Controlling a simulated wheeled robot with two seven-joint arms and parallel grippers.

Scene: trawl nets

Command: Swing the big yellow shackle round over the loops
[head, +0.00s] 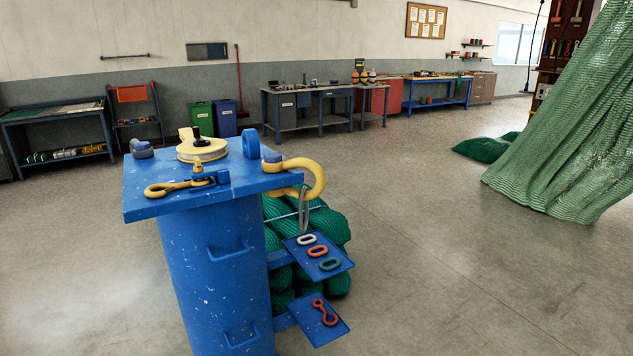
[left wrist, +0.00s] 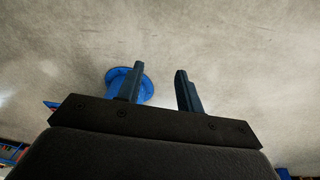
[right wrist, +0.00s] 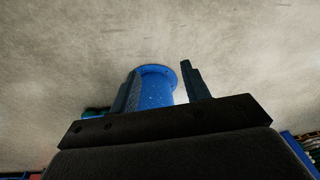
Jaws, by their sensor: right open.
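The big yellow shackle (head: 316,178) sits at the right edge of the blue post's top plate (head: 143,206), its bow curving out past the edge. A thin grey loop (head: 304,212) hangs below it; how they join is too small to tell. White (head: 306,240), orange (head: 317,251) and green (head: 329,264) oval links lie on a small blue shelf below. My left gripper (left wrist: 159,69) is open and empty in the left wrist view, with the floor and a blue round base beyond it. My right gripper (right wrist: 160,68) is open and empty, pointing toward a blue cylinder. Neither gripper shows in the head view.
A lower shelf holds a red link (head: 325,312). Green net bundles (head: 335,228) lie behind the shelves. Open floor surrounds the post; a green net (head: 565,150) hangs at right.

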